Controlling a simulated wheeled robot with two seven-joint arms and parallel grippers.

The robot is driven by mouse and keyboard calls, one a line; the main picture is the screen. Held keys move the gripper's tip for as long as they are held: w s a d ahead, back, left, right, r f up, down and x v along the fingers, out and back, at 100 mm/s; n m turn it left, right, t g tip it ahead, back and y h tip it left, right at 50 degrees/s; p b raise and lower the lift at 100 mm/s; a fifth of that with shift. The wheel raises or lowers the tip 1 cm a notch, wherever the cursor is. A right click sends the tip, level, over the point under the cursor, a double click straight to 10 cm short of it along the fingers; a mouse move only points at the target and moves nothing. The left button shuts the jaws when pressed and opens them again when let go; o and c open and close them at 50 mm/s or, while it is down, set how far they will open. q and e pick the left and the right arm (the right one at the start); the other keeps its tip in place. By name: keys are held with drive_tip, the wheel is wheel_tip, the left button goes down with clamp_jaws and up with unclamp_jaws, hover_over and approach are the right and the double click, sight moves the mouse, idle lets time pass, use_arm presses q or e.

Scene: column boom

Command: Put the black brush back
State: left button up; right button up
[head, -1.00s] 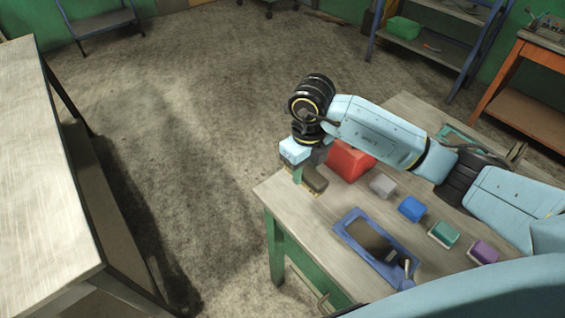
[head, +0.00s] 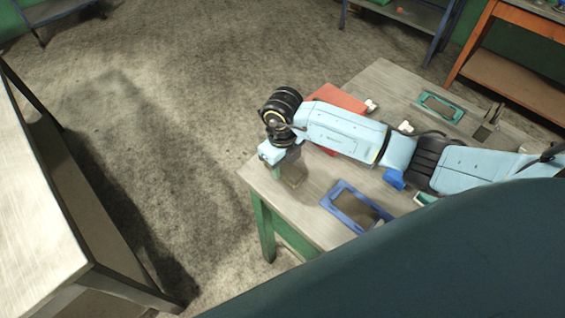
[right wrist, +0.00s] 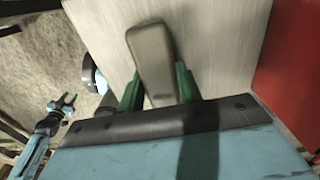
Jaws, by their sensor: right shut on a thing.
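A dark grey-brown brush (head: 294,178) is at the near-left corner of the wooden table, partly hidden under my right gripper (head: 278,172). In the right wrist view the same brush (right wrist: 152,55) is a long rounded block between the green fingers of my right gripper (right wrist: 157,86), which is shut on it. I cannot tell whether it touches the tabletop. My left gripper (right wrist: 62,103) shows small at the lower left of the right wrist view, its green fingers apart and empty. It is not seen in the head view.
A red box (head: 338,97) stands behind my right arm. A blue tray (head: 338,207) lies near the front edge. A blue block (head: 393,180) is partly hidden by my arm. A green frame (head: 440,107) lies farther back. Another bench (head: 35,215) is at left, with open floor between.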

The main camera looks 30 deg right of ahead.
drive_tip(key=shift+f, duration=0.1)
drive_tip(key=o, duration=1)
drive_tip(key=shift+o, duration=0.2)
wheel_tip(320, 180, up, 12)
